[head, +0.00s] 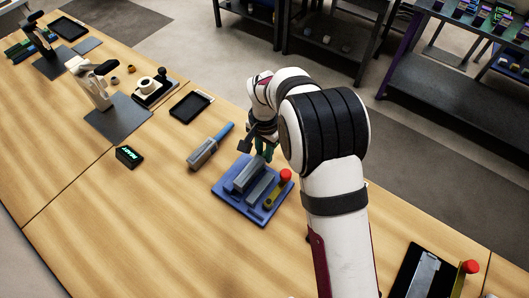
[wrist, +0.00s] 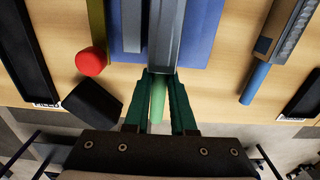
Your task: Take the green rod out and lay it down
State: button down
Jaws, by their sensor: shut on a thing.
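My gripper (head: 264,150) is over the far edge of a blue base (head: 228,194). In the wrist view its two dark green fingers (wrist: 159,80) are shut on a lighter green rod (wrist: 158,102). The rod lies between the fingers, and its far part meets the near end of a grey channel (wrist: 165,40) on the blue base. I cannot tell how much of the rod is inside the channel. In the head view the rod is hard to make out from the gripper.
A yellow bar with a red knob (head: 285,175) stands beside the channel. A grey holder with a blue rod (head: 224,131) lies to the left. A black tray (head: 191,107) and a small black display box (head: 129,156) are farther left. The table's front left is clear.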

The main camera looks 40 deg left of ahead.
jog(key=shift+r, duration=0.2)
jog(key=shift+r, duration=0.95)
jog(key=shift+w, duration=0.1)
